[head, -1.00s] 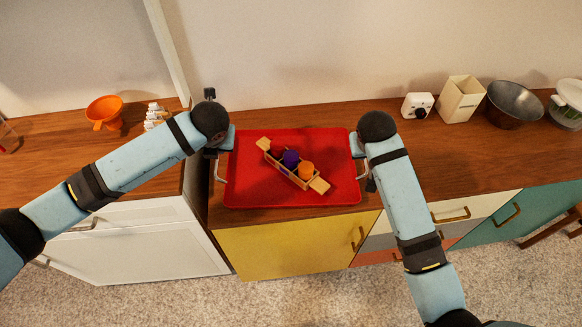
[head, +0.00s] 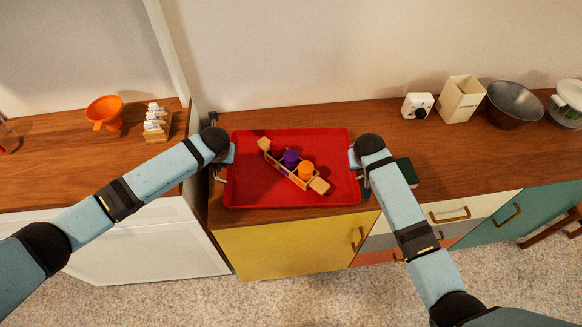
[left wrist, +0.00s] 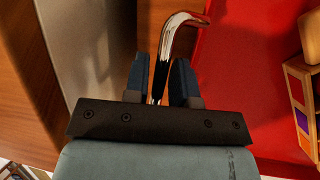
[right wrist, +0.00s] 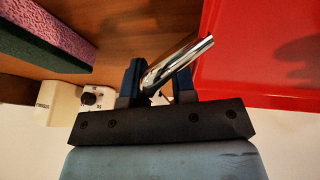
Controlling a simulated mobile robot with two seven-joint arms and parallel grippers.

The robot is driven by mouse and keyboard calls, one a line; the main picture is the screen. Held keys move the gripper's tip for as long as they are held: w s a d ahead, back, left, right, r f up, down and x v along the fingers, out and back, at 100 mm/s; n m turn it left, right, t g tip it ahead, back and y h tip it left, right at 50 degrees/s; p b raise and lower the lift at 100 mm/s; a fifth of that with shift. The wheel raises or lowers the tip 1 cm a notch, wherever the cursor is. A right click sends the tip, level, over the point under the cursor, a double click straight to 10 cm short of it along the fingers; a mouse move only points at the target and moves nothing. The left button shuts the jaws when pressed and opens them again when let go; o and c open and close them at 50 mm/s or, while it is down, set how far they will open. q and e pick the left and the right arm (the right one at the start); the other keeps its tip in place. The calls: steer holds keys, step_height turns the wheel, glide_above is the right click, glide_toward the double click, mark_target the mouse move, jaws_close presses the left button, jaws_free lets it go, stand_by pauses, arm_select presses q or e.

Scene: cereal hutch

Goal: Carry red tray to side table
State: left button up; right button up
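The red tray (head: 250,185) lies on the wooden top above the yellow cabinet door. It bears a wooden caddy (head: 290,176) with purple and orange items in it. A chrome handle stands at each side of the tray. My left gripper (left wrist: 160,75) is open at the left handle (left wrist: 183,22), whose bar passes between the fingers with gaps visible. My right gripper (right wrist: 160,80) is open at the right handle (right wrist: 185,58), which runs slantwise between its fingers. In the head view, my wrists partly hide both handles.
A green and pink block (right wrist: 45,40) lies just right of the tray. A white device (head: 418,105), cream holder (head: 461,99) and metal bowl (head: 513,103) stand farther right. An orange funnel (head: 104,112) and a small rack (head: 157,123) stand on the left counter, beyond a gap.

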arm_select(q)
jaws_close()
arm_select(e)
jaws_close()
arm_select(q)
steer(key=shift+w+r, duration=0.1)
arm_select(e)
steer(key=shift+r, duration=0.1)
